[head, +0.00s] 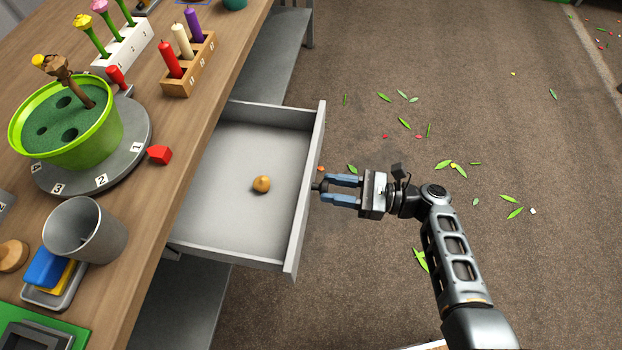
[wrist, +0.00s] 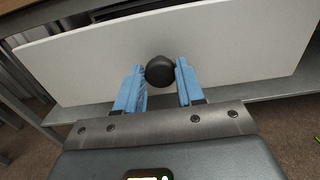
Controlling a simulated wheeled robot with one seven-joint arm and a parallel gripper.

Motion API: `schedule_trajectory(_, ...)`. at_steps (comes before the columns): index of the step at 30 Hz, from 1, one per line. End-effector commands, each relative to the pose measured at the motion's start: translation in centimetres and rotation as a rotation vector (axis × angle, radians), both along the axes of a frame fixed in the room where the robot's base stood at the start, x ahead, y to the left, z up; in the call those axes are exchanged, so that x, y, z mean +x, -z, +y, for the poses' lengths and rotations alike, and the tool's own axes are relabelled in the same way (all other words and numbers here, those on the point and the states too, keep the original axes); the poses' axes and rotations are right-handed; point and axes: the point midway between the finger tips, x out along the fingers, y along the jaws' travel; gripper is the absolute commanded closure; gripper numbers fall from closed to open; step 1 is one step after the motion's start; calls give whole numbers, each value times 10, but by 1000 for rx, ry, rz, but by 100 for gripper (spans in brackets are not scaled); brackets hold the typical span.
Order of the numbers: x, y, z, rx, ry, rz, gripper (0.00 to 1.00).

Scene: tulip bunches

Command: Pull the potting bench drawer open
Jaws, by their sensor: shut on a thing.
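The grey drawer (head: 225,215) of the potting bench (head: 150,245) stands pulled out well beyond the bench edge. A round tan object (head: 261,184) lies on its floor. The drawer's dark round knob (wrist: 159,71) is on the middle of the pale front panel (wrist: 230,45). My gripper (head: 325,188) is at the outer side of the drawer front. In the wrist view its blue fingers (wrist: 160,78) are on both sides of the knob, shut on it. The fingers partly hide the knob in the head view.
The bench top holds a green pot (head: 105,145) on a numbered grey turntable (head: 145,125), a grey cup (head: 108,240), and a wooden rack (head: 190,75) with coloured candle-like pegs. A grey lower shelf (head: 180,310) is below. The brown floor beyond the drawer is open, with scattered leaves.

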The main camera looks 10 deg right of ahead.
Motion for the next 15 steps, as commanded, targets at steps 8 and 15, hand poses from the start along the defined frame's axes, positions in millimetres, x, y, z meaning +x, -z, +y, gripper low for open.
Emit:
schedule_trajectory(8,-10,-1,-28,0,0,0,100)
schedule_trajectory(15,-12,0,-32,0,-1,-1,100)
